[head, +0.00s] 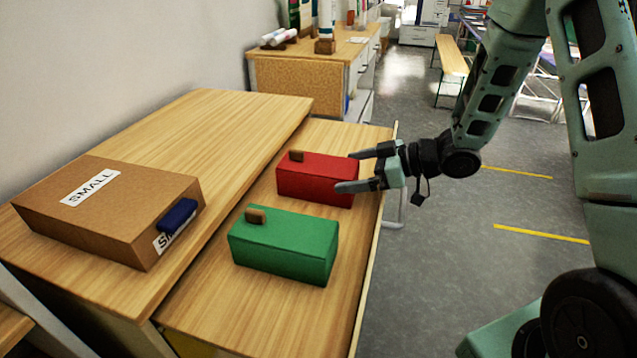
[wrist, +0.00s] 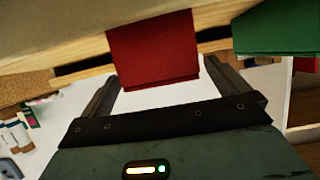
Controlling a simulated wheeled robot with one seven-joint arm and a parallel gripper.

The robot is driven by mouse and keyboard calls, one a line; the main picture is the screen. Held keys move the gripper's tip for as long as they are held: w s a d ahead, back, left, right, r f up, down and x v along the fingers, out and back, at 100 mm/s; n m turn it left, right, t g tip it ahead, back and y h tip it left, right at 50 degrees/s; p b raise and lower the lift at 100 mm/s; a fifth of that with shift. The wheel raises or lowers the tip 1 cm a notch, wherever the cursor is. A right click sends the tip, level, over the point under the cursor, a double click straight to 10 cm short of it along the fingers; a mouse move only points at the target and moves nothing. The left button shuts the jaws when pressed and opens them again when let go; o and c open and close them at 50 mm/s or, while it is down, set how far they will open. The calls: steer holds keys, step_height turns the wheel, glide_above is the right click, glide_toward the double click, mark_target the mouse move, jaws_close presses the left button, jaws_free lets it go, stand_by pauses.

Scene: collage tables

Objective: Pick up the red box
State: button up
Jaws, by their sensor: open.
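The red box (head: 318,178) lies on the lower wooden shelf, with a small brown block on its top left. My gripper (head: 348,170) is open at the right end of the box, its two fingers pointing left toward it. In the wrist view the red box (wrist: 154,52) shows between and beyond the open fingers (wrist: 165,85). In the head view the near finger overlaps the box's right end; I cannot tell whether it touches.
A green box (head: 285,245) with a brown block on it stands nearer on the same shelf; it also shows in the wrist view (wrist: 275,28). A cardboard box (head: 110,208) marked SMALL, with a dark blue item, lies on the higher table (head: 215,118).

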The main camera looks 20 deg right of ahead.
mark_target(334, 174)
steer(key=x, duration=0.5)
steer(key=c, duration=1)
steer(key=shift+c, duration=0.2)
